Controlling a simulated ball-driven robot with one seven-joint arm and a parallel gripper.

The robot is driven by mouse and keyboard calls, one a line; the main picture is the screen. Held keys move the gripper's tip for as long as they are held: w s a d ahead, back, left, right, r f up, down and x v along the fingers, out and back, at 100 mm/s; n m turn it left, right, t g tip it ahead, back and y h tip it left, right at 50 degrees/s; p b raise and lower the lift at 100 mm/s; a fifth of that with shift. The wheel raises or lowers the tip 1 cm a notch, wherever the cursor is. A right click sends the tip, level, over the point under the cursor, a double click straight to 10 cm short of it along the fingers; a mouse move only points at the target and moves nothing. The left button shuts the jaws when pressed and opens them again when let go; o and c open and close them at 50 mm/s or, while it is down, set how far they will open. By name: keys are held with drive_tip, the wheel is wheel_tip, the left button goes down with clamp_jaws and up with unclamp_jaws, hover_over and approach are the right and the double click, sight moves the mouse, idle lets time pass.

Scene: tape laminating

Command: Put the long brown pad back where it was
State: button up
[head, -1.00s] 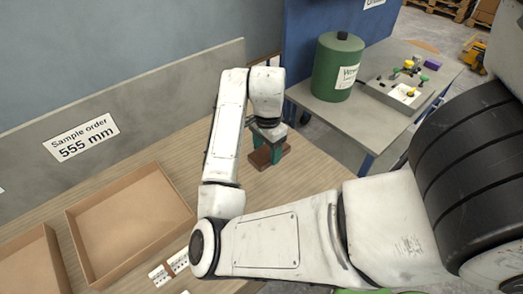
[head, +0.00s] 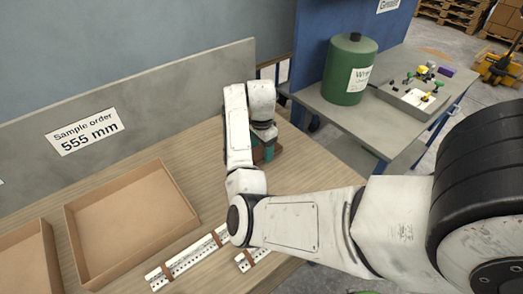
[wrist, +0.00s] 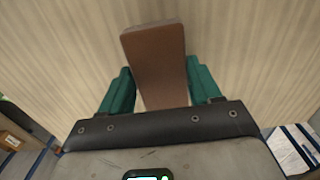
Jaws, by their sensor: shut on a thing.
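My gripper (wrist: 158,90) has green fingers shut on the long brown pad (wrist: 155,50), which lies between them and sticks out beyond the tips in the wrist view. In the head view the gripper (head: 267,150) is at the far right part of the wooden bench, and my wrist partly hides it. Only a small bit of the brown pad (head: 257,156) shows there. I cannot tell whether the pad touches the bench. Two white perforated strips with brown pieces on them lie at the bench's front, the longer strip (head: 185,262) left of the shorter one (head: 243,262).
A large cardboard tray (head: 130,225) and a second tray (head: 25,262) stand on the left of the bench. A grey wall panel with a "Sample order 555 mm" sign (head: 85,130) runs behind. A grey side table (head: 395,140) bears a green canister (head: 350,70).

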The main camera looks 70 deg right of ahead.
sight(262, 151)
drive_tip(key=shift+f, duration=0.5)
drive_tip(key=o, duration=1)
drive_tip(key=shift+f, duration=0.1)
wheel_tip(262, 151, up, 12)
drive_tip(key=shift+r+p, duration=0.15)
drive_tip(key=shift+p, duration=0.65)
